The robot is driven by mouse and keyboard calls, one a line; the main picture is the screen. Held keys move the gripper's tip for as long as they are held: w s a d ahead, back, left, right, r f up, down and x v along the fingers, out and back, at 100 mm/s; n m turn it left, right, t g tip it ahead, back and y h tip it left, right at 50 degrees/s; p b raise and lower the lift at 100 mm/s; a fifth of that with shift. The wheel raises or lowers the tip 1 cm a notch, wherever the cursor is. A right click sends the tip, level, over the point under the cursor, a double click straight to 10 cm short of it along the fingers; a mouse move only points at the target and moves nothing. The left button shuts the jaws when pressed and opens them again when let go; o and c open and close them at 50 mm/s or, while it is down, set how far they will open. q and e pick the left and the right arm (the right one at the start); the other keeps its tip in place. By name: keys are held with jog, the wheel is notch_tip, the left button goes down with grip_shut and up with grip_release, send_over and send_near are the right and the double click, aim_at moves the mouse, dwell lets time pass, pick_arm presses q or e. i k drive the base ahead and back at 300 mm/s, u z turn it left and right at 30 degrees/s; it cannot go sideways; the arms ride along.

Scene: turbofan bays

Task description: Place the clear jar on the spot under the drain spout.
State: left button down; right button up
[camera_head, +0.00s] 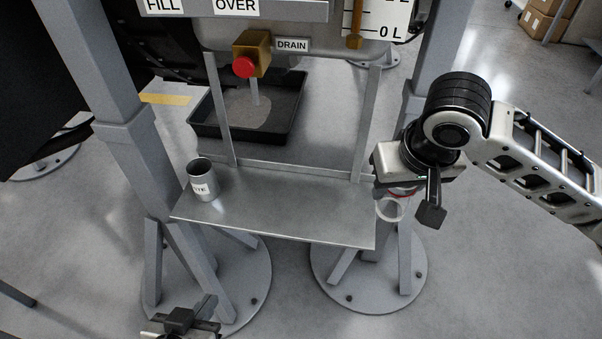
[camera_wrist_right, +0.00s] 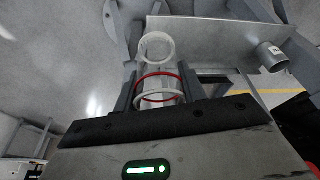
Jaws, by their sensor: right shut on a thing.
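The clear jar (camera_head: 389,209), with a red band, hangs in my right gripper (camera_head: 408,200) just off the right end of the metal shelf. In the right wrist view the jar (camera_wrist_right: 157,68) sits between the two fingers (camera_wrist_right: 158,92), which are shut on it. The brass drain valve (camera_head: 252,52) has a red knob and a DRAIN label. Its spout (camera_head: 254,90) points down over a black tray (camera_head: 203,131) with a pale grey patch (camera_head: 246,110) inside. My left gripper (camera_head: 190,318) is at the bottom edge, away from the jar; its opening is unclear.
A metal shelf (camera_head: 285,212) spans the frame in front of the tray. A grey labelled can (camera_head: 202,181) stands at its left end; the rest of its top is clear. Uprights (camera_head: 222,110) rise behind the shelf. Stand legs (camera_head: 128,150) flank it.

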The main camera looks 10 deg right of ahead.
aim_at(267, 196)
jog(key=k, duration=1.25)
jog(key=u, duration=0.6)
jog(key=i, duration=1.8)
jog(key=z, duration=0.3)
